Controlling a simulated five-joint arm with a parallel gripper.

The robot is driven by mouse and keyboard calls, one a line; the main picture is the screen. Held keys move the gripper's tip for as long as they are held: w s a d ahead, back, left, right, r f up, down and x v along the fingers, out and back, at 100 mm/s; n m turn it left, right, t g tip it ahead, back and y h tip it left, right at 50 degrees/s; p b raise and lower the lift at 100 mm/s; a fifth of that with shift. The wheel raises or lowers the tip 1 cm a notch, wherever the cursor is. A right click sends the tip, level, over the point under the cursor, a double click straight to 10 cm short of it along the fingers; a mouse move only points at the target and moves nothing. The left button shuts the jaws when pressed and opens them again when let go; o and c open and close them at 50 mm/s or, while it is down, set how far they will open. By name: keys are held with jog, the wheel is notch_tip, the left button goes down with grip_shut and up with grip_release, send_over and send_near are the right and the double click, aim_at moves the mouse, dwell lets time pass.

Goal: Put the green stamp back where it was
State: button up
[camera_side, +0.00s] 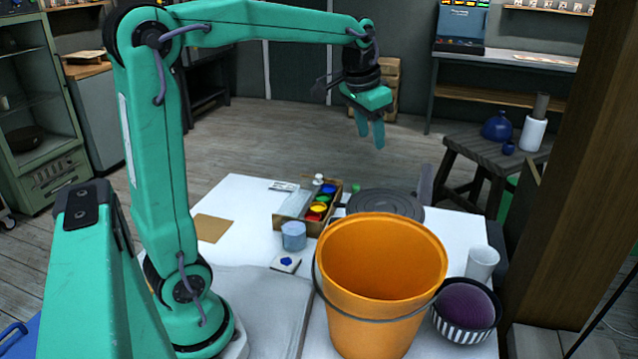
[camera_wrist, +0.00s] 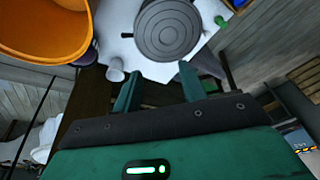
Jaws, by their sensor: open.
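A small green piece, probably the green stamp (camera_side: 356,187), stands on the white table between the wooden box and the dark round wheel in the side view. It also shows as a green spot beside the wheel in the wrist view (camera_wrist: 220,21). The wooden box (camera_side: 281,223) holds several coloured round pieces, in blue, green, yellow and red. A white tile (camera_side: 286,263) with a blue mark lies in front of the box. My gripper (camera_side: 371,136) is open and empty, high above the far side of the table; its two fingers also show in the wrist view (camera_wrist: 159,76).
An orange bucket (camera_side: 382,295) stands tall at the front. The dark wheel (camera_side: 385,204) is behind it. A light blue cup (camera_side: 293,235), a white cup (camera_side: 482,264) and a striped bowl (camera_side: 466,318) with a purple ball stand nearby. The table's left part is mostly clear.

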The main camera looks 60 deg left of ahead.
jog(key=s+d+f+t, duration=0.1)
jog(key=s+d+f, duration=0.2)
jog(key=s, duration=0.6)
jog(key=s+d+f+t, duration=0.1)
jog(key=s+d+f, duration=0.2)
jog(key=s+d, duration=0.4)
jog(key=s, duration=0.2)
jog(key=shift+s+h, duration=0.4)
jog(key=shift+o, duration=0.2)
jog(key=o, duration=0.7)
jog(key=shift+w+r, duration=0.1)
jog(key=o, duration=0.4)
jog(key=shift+w+a+r, duration=0.1)
jog(key=shift+r, duration=0.1)
jog(key=shift+o, duration=0.7)
jog(key=w+a+r+m+g, duration=0.4)
jog(key=w+r+m, duration=0.3)
jog(key=r, duration=0.3)
jog(key=shift+a+r+m+g, duration=0.3)
jog(key=shift+a+m, duration=0.3)
jog(key=shift+a, duration=0.25)
jog(key=shift+w+a+r+m, duration=0.25)
jog(key=shift+a+r+m, duration=0.05)
jog(key=shift+r+m, duration=0.1)
jog(key=shift+f, duration=0.15)
